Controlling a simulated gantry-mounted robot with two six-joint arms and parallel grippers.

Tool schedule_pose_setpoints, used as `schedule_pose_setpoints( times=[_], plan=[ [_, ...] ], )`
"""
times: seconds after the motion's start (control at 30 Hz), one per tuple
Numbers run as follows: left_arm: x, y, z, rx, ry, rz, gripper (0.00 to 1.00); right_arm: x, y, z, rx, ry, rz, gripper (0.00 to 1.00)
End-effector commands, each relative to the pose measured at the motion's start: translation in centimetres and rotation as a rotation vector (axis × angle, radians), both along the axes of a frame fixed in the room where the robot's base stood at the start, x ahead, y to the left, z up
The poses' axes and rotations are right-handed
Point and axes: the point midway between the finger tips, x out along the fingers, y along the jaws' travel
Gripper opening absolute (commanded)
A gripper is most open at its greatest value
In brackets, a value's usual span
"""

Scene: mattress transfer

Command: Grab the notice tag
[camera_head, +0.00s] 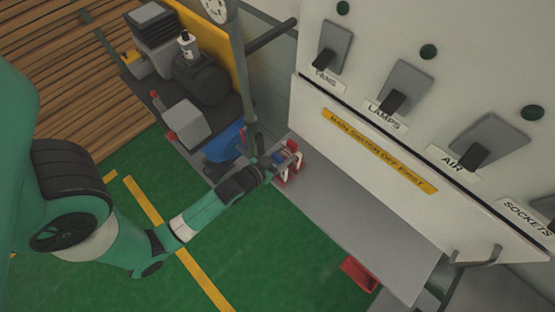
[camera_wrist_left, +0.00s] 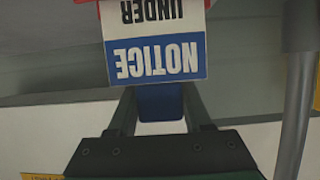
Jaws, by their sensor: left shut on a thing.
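The notice tag (camera_wrist_left: 155,52) is a white card with a blue band reading NOTICE and the word UNDER, upside down in the left wrist view, with red at its top edge. My left gripper (camera_wrist_left: 160,92) is shut on it; a blue piece sits between the two fingers just beneath the card. In the head view, my left gripper (camera_head: 284,161) is over the left end of the grey ledge, and the small red and white tag (camera_head: 292,173) shows at its fingertips, partly hidden by them. My right gripper is in neither view.
The grey ledge (camera_head: 340,212) runs below a pale switch panel (camera_head: 310,110) with labelled levers. A red object (camera_head: 359,274) is near the ledge's front edge. A grey post (camera_head: 242,75) and dark machinery (camera_head: 200,80) stand close to my left arm. Green floor (camera_head: 270,260) is open in front.

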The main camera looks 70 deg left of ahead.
Motion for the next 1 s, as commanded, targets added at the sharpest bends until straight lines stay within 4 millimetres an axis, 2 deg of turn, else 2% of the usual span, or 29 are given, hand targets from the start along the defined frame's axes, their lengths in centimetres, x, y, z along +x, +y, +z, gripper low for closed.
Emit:
schedule_pose_setpoints(
  times=[0.03, 0.17, 0.57, 0.77, 0.87, 1.0],
  plan=[
    [0.0, 0.0, 0.0, 0.0, 0.0, 0.0, 0.24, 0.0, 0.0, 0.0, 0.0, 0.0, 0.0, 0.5],
    [0.0, 0.0, 0.0, 0.0, 0.0, 0.0, 0.0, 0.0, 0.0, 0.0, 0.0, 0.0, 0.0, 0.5],
    [0.0, 0.0, 0.7, 0.001, -0.002, 0.0, 0.0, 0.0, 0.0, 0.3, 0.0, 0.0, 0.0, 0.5],
    [0.0, 0.0, 3.4, 0.001, -0.004, 0.0, 0.0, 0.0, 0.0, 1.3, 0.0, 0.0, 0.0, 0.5],
    [-0.3, -1.6, 4.9, 0.003, -0.001, -0.008, 0.0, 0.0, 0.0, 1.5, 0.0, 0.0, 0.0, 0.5],
    [-0.9, -4.5, 8.4, 0.003, -0.004, -0.014, 0.0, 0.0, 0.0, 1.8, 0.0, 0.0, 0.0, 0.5]
  ],
)
